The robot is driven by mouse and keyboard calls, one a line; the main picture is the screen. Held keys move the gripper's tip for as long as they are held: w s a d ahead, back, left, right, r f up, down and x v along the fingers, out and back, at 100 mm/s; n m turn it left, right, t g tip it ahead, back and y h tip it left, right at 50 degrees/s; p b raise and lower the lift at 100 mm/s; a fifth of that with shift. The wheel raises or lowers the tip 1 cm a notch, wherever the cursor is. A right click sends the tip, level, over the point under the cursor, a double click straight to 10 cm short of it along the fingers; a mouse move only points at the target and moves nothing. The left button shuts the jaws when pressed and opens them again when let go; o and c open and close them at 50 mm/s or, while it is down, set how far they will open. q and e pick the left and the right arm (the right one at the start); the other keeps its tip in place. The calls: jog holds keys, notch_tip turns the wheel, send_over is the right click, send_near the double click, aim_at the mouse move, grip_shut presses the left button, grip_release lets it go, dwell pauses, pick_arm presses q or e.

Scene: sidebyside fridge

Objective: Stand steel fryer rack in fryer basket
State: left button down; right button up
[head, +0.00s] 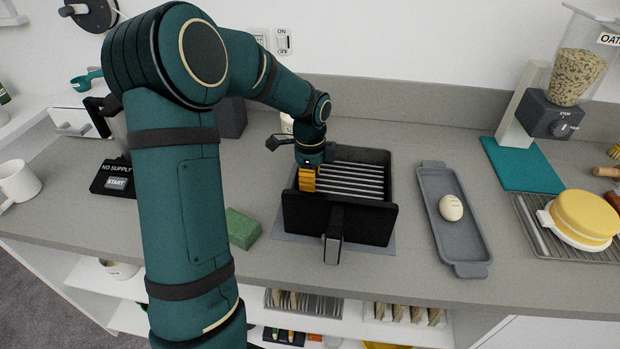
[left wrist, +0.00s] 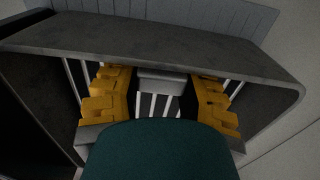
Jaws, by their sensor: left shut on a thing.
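The black fryer basket (head: 375,216) stands on the counter with its handle (head: 333,245) toward me. The steel fryer rack (head: 358,180) shows as pale parallel bars inside the basket; its bars also show in the wrist view (left wrist: 153,104). My left gripper (head: 308,178) points down into the left side of the basket, its yellow fingers shut on the rack. In the left wrist view the fingers (left wrist: 160,98) lie within the basket walls (left wrist: 170,45), with a grey piece between them. The rack's lower edge is hidden, so I cannot tell whether it touches the basket floor.
A grey tray (head: 467,240) with an egg (head: 451,207) stands right of the basket. A green sponge (head: 242,228) lies to the left. A dispenser (head: 556,100) and a yellow round item (head: 585,214) on a wire rack are farther right. Clear counter lies in front.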

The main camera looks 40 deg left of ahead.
pick_arm(q)
jog(key=c, duration=0.6)
grip_release()
jog(key=shift+f, duration=0.1)
notch_tip(320, 180, up, 12)
jog(key=p, duration=0.2)
jog(key=shift+p, duration=0.35)
